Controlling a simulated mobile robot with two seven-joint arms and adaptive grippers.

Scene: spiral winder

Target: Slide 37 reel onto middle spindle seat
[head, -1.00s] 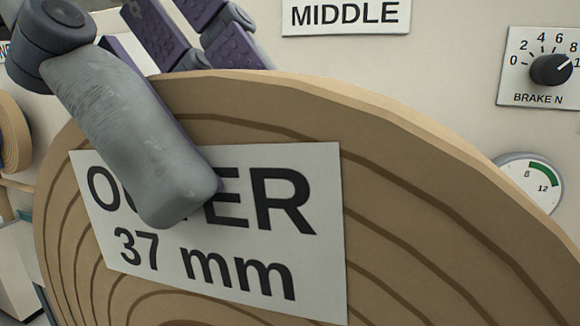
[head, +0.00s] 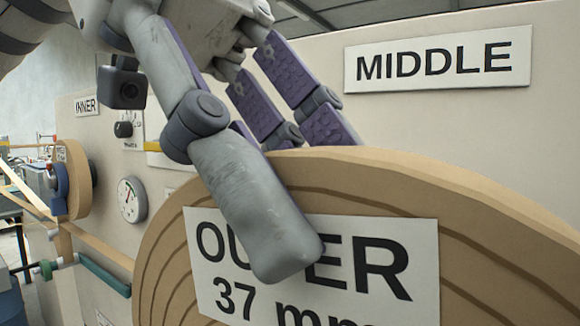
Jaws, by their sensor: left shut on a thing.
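The large tan wooden reel (head: 480,240) fills the lower right of the head view. Its face carries a white label (head: 395,300) reading "OUTER 37 mm", partly covered by a finger. My left gripper (head: 285,195) is shut on the reel's upper rim, with a grey finger over the front face and purple-padded fingers behind. The "MIDDLE" sign (head: 438,58) is on the panel behind, above the reel. The middle spindle seat is not visible; the reel hides the panel below the sign. My right gripper is not in view.
The panel (head: 320,60) stands close behind the reel. At left are an "INNER" sign (head: 87,105), a gauge (head: 131,199), a knob (head: 123,129) and a smaller mounted reel (head: 77,170) with a tan strip (head: 100,245) running from it.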

